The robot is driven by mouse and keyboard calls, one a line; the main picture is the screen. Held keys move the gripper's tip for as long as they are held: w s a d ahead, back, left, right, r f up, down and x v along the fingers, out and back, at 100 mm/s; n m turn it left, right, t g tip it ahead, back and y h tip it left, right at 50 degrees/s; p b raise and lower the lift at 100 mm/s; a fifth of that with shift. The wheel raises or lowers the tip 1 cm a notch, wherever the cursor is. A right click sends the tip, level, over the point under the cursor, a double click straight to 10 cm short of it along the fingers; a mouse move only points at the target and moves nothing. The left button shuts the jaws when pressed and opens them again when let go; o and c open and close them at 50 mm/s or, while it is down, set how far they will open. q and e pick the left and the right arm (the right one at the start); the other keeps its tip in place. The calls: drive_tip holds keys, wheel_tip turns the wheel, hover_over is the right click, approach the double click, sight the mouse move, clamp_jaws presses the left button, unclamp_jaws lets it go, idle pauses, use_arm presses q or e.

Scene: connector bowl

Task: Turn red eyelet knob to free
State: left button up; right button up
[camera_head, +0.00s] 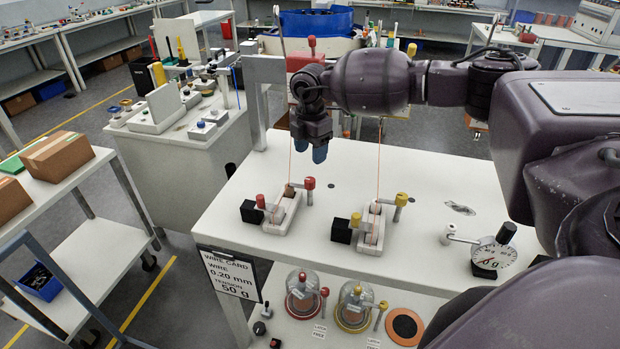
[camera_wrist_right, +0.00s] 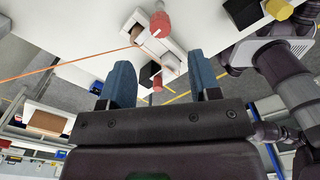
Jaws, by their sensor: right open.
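My right gripper (camera_head: 311,149) points down above the tabletop, behind the left wire fixture. Its two blue fingers are apart and empty; they also show in the wrist view (camera_wrist_right: 164,88). The left fixture, a white block (camera_head: 283,213), carries a red knob (camera_head: 309,184) at its back right and another red knob (camera_head: 261,202) at its front left. The back-right red knob shows large in the wrist view (camera_wrist_right: 160,24), beyond the fingers and not touched. I cannot tell which red knob is the eyelet knob. An orange wire (camera_wrist_right: 70,66) runs from the fixture. My left gripper is out of view.
A similar fixture with yellow knobs (camera_head: 401,200) stands to the right. A dial (camera_head: 492,256) sits at the right of the white table (camera_head: 250,180). Two glass domes with red (camera_head: 302,292) and yellow (camera_head: 354,304) bases stand on the lower shelf. The table's left front is clear.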

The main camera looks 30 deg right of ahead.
sight(310, 179)
wheel_tip(310, 179, down, 9)
drive_tip(key=shift+f, duration=0.1)
idle(0.3)
drive_tip(key=shift+c, duration=0.3)
drive_tip(key=c, duration=0.9)
drive_tip(key=shift+o, duration=0.2)
